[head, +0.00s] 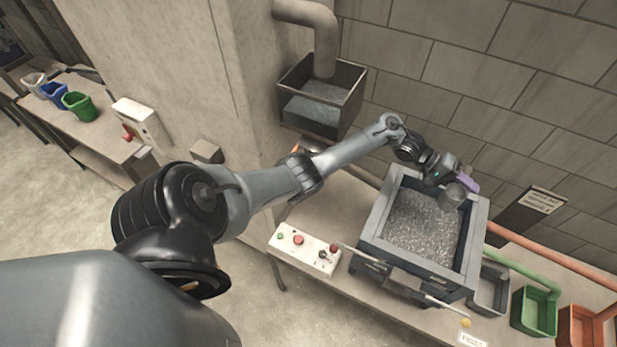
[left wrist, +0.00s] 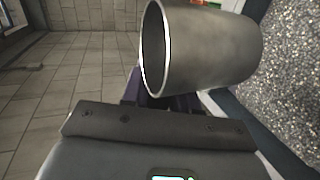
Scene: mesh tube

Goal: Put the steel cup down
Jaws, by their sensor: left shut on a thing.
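The steel cup (head: 453,196) is a plain grey metal cup at the far right part of the big open box, above its back edge. My left gripper (head: 462,180), with purple fingers, is shut on the cup. In the left wrist view the cup (left wrist: 205,48) lies sideways across the picture with its open mouth to the left, and the fingers partly show below it. The cup's inside is mostly hidden. My right gripper is not in view.
The box (head: 369,236) is full of grey granular material. A control panel (head: 305,249) with buttons stands left of it. Grey, green (head: 535,311) and orange (head: 580,328) bins stand to its right. A metal hopper (head: 318,95) hangs at the wall. Small bins (head: 80,106) stand on the far-left table.

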